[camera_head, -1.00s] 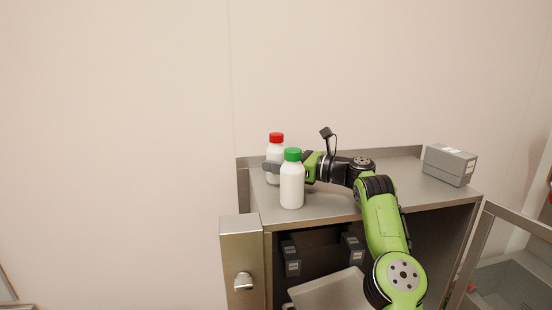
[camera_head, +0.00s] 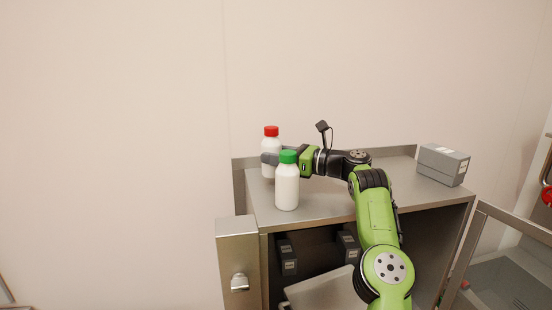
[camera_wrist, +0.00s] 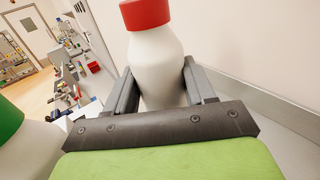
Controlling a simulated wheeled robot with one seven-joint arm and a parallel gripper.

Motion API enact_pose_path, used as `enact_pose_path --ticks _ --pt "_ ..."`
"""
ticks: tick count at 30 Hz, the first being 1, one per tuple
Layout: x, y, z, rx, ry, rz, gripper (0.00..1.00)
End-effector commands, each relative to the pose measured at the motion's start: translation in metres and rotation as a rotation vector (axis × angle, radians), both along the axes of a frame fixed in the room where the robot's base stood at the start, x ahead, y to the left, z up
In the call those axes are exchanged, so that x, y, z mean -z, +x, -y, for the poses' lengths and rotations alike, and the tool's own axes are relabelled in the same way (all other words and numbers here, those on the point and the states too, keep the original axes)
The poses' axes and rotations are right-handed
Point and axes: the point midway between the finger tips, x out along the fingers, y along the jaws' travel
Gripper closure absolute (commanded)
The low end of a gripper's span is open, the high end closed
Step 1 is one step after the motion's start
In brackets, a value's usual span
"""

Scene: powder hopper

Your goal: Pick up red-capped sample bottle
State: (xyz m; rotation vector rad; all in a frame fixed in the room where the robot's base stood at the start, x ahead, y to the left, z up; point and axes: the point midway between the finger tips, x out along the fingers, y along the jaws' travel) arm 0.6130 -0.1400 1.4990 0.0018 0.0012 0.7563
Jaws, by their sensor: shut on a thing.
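The red-capped bottle (camera_head: 270,144) is white and upright above the back left of the steel cabinet top (camera_head: 330,203). My gripper (camera_head: 270,158) is shut on its body from the right, and the bottle seems to hang a little above the surface. In the wrist view the bottle (camera_wrist: 158,68) stands between the two grey fingers of my gripper (camera_wrist: 160,82), with its red cap above them. A green-capped white bottle (camera_head: 287,187) stands on the cabinet top just in front, partly hiding my gripper and the held bottle's lower part.
The green-capped bottle also shows close by at the left edge of the wrist view (camera_wrist: 22,150). A grey box (camera_head: 443,164) sits at the right end of the cabinet top. A low raised lip runs along the back. The surface right of the green-capped bottle is clear beneath my arm.

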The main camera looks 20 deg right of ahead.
Motion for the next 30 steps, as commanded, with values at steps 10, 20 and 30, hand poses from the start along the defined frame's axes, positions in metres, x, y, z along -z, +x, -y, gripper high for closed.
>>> enact_pose_path --ticks 10,20,30 --pt "-0.01 -0.046 0.045 0.005 -0.002 0.004 0.84" --pt "-0.014 -0.115 0.109 0.004 0.0 0.001 0.84" --pt "-0.014 -0.132 0.124 0.0 -0.001 0.002 0.84"
